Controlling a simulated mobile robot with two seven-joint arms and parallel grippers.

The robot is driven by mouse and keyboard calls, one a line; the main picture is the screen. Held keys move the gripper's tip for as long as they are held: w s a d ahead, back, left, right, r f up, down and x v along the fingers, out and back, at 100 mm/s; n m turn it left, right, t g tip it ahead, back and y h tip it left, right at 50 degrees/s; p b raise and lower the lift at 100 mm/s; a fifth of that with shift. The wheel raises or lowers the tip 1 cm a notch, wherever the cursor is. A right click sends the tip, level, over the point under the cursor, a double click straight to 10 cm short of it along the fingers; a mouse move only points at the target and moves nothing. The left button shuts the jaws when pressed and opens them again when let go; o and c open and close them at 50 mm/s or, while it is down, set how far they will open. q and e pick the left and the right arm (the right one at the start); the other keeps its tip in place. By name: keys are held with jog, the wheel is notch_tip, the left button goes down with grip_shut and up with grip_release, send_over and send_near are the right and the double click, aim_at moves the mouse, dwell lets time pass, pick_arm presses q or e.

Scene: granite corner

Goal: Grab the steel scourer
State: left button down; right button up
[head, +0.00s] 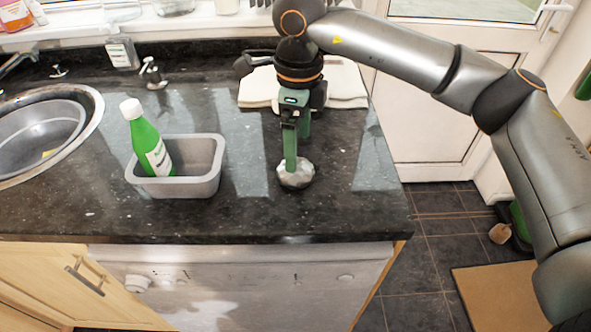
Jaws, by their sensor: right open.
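The steel scourer (296,177) is a small, rounded, silver-grey lump on the dark granite worktop, right of the grey tub and near the front edge. My right gripper (291,163) comes down from above, its green fingers pointing at the worktop. One finger overlaps the top of the scourer in the head view. The gripper is open; whether the fingers touch the scourer I cannot tell. The far side of the scourer is partly hidden by the finger. My left gripper is not in view.
A grey tub (205,187) holding a green bottle with a white cap (148,140) stands to the left. A round metal sink (92,103) is at far left. Folded white cloths (346,83) lie behind my gripper. The worktop right of the scourer is clear to its edge.

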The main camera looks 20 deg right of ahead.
notch_tip(320, 180, down, 5)
jog(key=shift+a+r, duration=0.1)
jog(key=c, duration=1.1)
jog(key=shift+r, duration=0.1)
